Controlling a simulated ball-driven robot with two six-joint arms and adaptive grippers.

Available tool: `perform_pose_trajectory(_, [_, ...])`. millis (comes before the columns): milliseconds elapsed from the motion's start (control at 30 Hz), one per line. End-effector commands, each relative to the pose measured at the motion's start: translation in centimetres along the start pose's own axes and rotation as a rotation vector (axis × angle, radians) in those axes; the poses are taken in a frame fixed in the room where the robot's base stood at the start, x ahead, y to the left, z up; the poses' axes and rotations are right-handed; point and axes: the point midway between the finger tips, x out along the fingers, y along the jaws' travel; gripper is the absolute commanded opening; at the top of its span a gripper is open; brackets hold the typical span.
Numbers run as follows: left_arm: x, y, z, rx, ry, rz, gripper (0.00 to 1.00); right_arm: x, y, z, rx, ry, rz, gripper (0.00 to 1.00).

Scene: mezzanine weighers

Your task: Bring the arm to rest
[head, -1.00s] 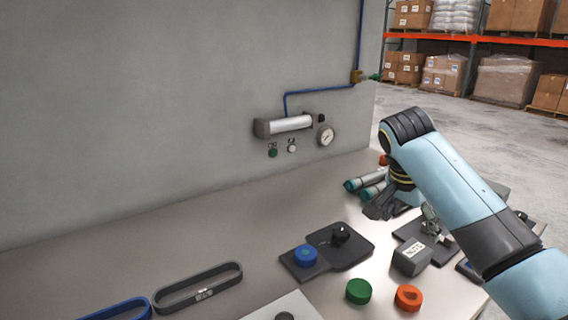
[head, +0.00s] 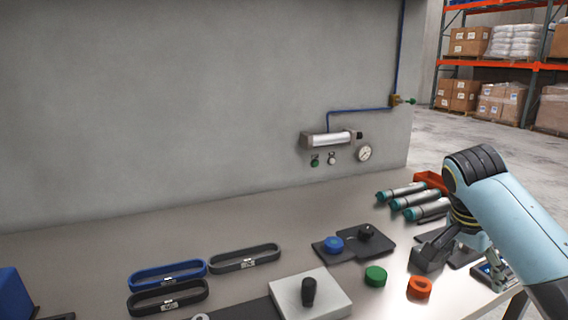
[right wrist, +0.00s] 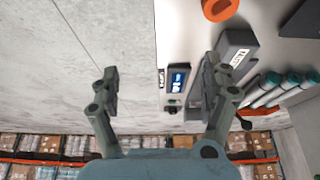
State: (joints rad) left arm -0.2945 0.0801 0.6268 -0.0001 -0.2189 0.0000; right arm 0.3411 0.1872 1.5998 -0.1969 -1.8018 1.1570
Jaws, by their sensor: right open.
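My right arm comes in from the right in the head view, elbow raised. My right gripper (head: 492,262) is partly hidden behind the forearm, low over the right end of the bench. In the right wrist view the two fingers (right wrist: 160,85) are spread apart with nothing held between them. A small device with a lit blue display (right wrist: 178,82) shows beyond the gap; it also shows in the head view (head: 486,271). A grey labelled block (right wrist: 238,58) is close beside one finger in the wrist view. My left gripper is in neither view.
The bench holds an orange ring (head: 419,288), a green cap (head: 376,276), a blue cap (head: 333,244), teal-ended cylinders (head: 412,201) and a red bin (head: 430,180). Belts (head: 245,258) and a white block with a dark knob (head: 325,290) stand left. Open floor (head: 450,128) lies beyond the bench.

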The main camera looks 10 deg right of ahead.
Motion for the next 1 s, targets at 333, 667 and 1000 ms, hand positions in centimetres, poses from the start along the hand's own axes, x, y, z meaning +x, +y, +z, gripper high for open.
perform_pose_trajectory(333, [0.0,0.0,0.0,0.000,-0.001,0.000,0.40,1.1,3.4,4.0,-0.231,-0.020,-0.050,0.81])
perform_pose_trajectory(667, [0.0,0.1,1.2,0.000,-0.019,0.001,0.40,0.9,9.7,9.9,-0.617,-0.038,-0.153,0.81])
perform_pose_trajectory(1000, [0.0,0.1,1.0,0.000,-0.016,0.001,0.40,-2.3,16.6,15.2,-1.014,-0.031,-0.284,0.81])
